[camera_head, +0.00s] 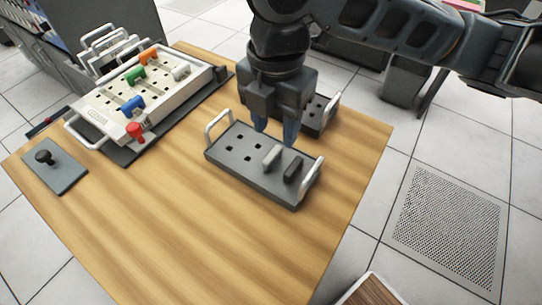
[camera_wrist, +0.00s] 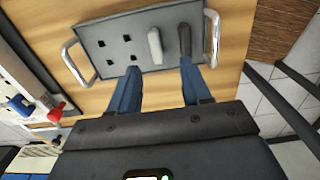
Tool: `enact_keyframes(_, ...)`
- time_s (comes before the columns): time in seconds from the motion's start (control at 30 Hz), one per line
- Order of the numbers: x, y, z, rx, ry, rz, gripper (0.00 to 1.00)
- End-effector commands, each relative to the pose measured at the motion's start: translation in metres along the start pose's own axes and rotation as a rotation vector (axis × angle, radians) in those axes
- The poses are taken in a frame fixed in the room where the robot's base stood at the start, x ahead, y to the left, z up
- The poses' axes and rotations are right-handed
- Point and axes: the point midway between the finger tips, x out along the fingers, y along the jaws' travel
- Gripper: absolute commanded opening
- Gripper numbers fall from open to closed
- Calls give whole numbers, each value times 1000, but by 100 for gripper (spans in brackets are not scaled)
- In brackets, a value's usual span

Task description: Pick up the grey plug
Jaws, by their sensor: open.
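A light grey plug (camera_head: 271,157) stands in the dark grey board (camera_head: 228,160) on the wooden table, beside a black plug (camera_head: 293,169). In the wrist view the grey plug (camera_wrist: 155,45) shows just beyond the gap between my fingertips, with the black plug (camera_wrist: 185,42) to its right, close to the right fingertip. My gripper (camera_head: 275,132) is open and empty, pointing down over the far side of the board. Its blue fingers (camera_wrist: 160,68) also show in the wrist view. I cannot tell its exact height above the plugs.
A white board (camera_head: 140,104) with green, orange, blue, red and pale grey plugs stands at the back left. A small plate (camera_head: 58,168) with a black knob lies at the left. Another dark board (camera_head: 318,115) sits behind my gripper. The table front is clear.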

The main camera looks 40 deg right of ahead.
Motion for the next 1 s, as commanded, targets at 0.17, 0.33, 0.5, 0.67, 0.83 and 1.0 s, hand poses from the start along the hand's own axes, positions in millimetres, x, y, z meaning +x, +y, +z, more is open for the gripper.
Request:
enact_keyframes(0.17,20,0,-1,0,4,0,48)
enact_keyframes(0.33,39,4,0,2,4,0,48)
enact_keyframes(0.5,63,6,0,1,5,2,48)
enact_keyframes(0.67,71,6,0,0,4,3,48)
enact_keyframes(0.83,71,6,0,0,4,4,48)
enact_keyframes(1.0,71,6,0,0,5,4,34)
